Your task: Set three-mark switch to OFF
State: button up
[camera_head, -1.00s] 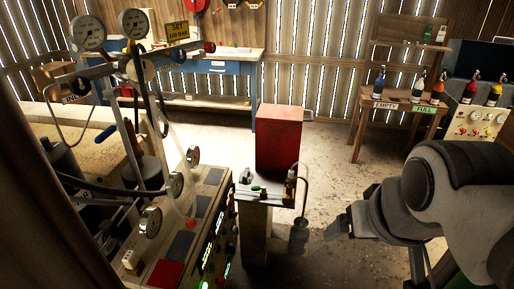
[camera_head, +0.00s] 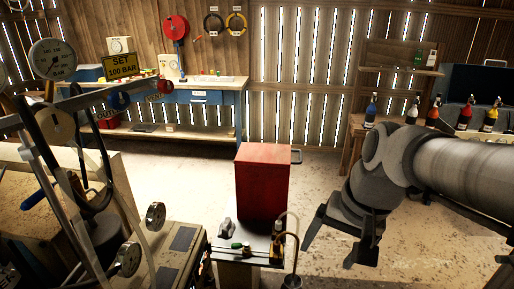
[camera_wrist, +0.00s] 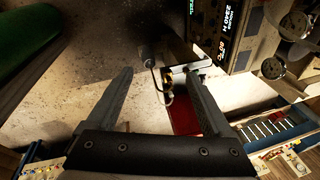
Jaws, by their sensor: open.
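I cannot make out the three-mark switch in either view. The compressor panel (camera_head: 165,262) stands at the lower left of the head view with round gauges (camera_head: 125,259), cut off by the bottom edge. In the wrist view a lit display panel (camera_wrist: 217,35) shows sideways at the top right, beside more gauges (camera_wrist: 299,24). My gripper (camera_head: 332,256) is open and empty, pointing down at the right of the red box in the head view. In the wrist view my two fingers (camera_wrist: 160,75) are spread, with nothing between them held.
A red box (camera_head: 263,180) stands behind a small stand (camera_head: 238,258) with valves and a bent tube, between the panel and my gripper. A blue workbench (camera_head: 200,98) is at the back. Bottles (camera_head: 432,115) stand at the right. Floor (camera_head: 190,175) is clear in the middle.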

jog(key=w+a+f+m+g+y+b, duration=0.2)
jog(key=w+a+f+m+g, duration=0.15)
jog(key=w+f, duration=0.4)
jog(key=m+t+y+b, duration=0.3)
jog(key=m+y+b, duration=0.9)
jog(key=m, duration=0.8)
send_near(214, 280)
jog(key=a, duration=0.3)
jog(key=a+f+y, duration=0.1)
jog(key=a, duration=0.2)
jog(key=w+a+f+y, duration=0.1)
jog(key=a, duration=0.2)
jog(key=shift+p, duration=0.3)
jog(key=shift+d, duration=0.1)
grip_shut()
jog(key=shift+f, duration=0.1)
